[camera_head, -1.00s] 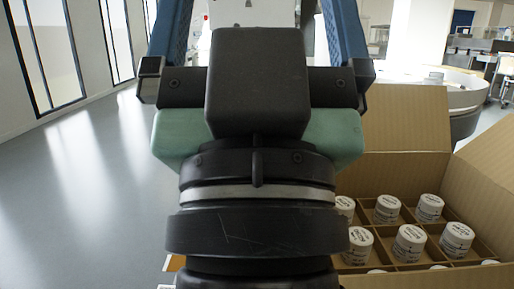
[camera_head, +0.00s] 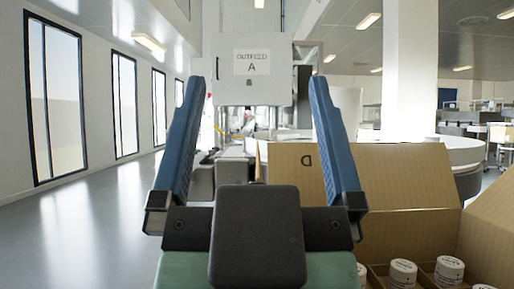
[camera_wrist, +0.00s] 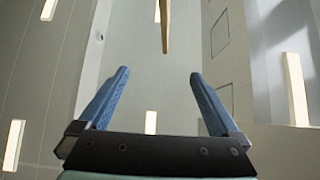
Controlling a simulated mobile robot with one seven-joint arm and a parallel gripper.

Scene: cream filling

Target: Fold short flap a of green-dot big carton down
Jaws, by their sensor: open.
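The open brown carton (camera_head: 405,175) stands at the right in the head view, its far and right flaps raised. A dark mark like a D shows on the board (camera_head: 295,178) behind my right finger. White-capped jars (camera_head: 402,272) sit inside between dividers. No green dot shows, and I cannot tell which flap is short flap a. My gripper (camera_head: 256,88) points up and away with its blue fingers wide apart and nothing between them. In the wrist view, my gripper (camera_wrist: 160,74) is also open; a thin brown edge (camera_wrist: 165,25) shows ahead of the fingertips.
A white OUTFEED A sign (camera_head: 251,62) hangs on a unit straight ahead. A white pillar (camera_head: 410,70) and a rounded counter (camera_head: 460,153) stand behind the carton. Clear grey floor (camera_head: 110,215) lies to the left.

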